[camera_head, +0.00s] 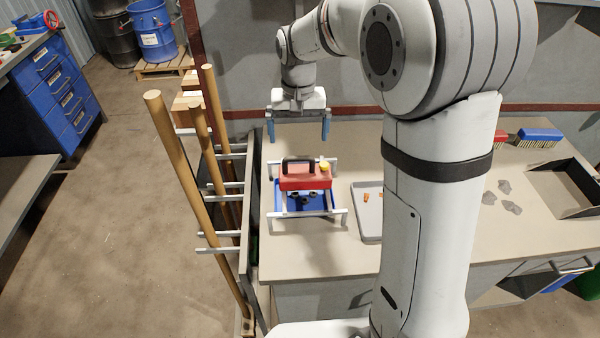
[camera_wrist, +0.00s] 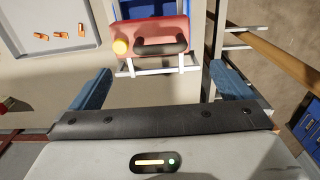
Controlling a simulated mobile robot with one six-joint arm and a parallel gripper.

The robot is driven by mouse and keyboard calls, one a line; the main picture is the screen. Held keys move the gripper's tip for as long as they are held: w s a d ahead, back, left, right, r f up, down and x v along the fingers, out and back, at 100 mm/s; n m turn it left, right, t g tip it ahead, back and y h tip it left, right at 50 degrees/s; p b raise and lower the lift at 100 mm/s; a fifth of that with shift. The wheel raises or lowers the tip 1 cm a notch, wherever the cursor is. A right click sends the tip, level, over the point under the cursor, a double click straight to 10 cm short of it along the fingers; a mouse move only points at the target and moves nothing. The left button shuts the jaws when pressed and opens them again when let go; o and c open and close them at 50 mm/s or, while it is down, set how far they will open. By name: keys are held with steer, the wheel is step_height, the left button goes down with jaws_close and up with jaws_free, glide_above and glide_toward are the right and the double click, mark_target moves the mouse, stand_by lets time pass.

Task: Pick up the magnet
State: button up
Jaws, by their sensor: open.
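The magnet looks to be the red block (camera_head: 305,183) with a black handle and a yellow knob. It sits on a rack of pale bars (camera_head: 335,214) over a blue part, on the workbench. In the wrist view the red block (camera_wrist: 152,32) is at the top centre, with its black handle (camera_wrist: 161,46) facing the camera. My gripper (camera_head: 298,130) hangs behind and above the block in the head view. Its two blue fingers are wide apart with nothing between them. In the wrist view the fingers of my gripper (camera_wrist: 162,90) lie short of the block, not touching it.
A grey tray (camera_head: 366,230) with small orange pieces stands right of the rack, partly hidden by my arm. Grey lumps (camera_head: 510,207), a black open box (camera_head: 535,180) and a blue brush (camera_head: 540,136) lie further right. Wooden poles (camera_head: 172,160) stand in a holder at the bench's left edge.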

steer(key=p, duration=0.1)
glide_above(305, 170)
steer(key=a, duration=0.2)
step_height(305, 170, down, 8)
steer(key=shift+s+d+r, duration=0.1)
steer(key=shift+s+d, duration=0.05)
steer(key=shift+c, duration=0.2)
steer(key=c, duration=2)
